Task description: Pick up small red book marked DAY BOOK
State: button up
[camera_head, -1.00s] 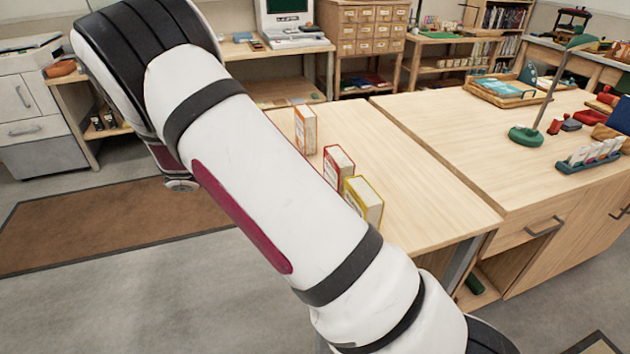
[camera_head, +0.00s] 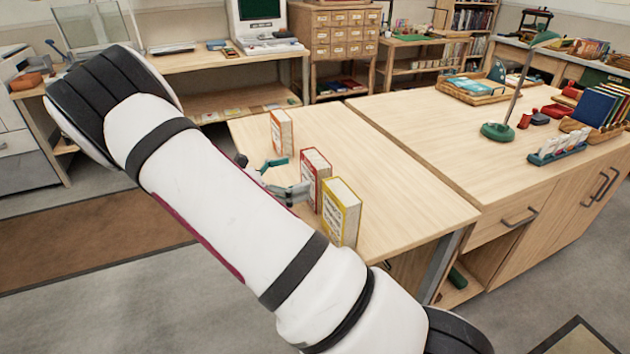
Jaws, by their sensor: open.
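Three small books stand upright in a row on the light wood table (camera_head: 400,190). The red book (camera_head: 316,168) is in the middle, with a white label on its cover too small to read. An orange book (camera_head: 282,131) stands behind it and a yellow book (camera_head: 342,210) in front. My gripper (camera_head: 285,178) shows partly beyond my arm, to the left of the red book. Its fingers are open and empty, one near the red book's left side. I cannot tell whether it touches the book. The rest of the gripper is hidden behind my arm.
A green desk lamp (camera_head: 497,131), a wicker tray (camera_head: 470,92) and a card holder (camera_head: 557,150) stand on the adjoining desk to the right. The table's right part is clear.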

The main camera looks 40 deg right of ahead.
aim_at(308, 172)
jog(key=x, duration=0.5)
jog(key=shift+s+r, duration=0.15)
jog(key=shift+s, duration=0.15)
jog(key=c, duration=1.4)
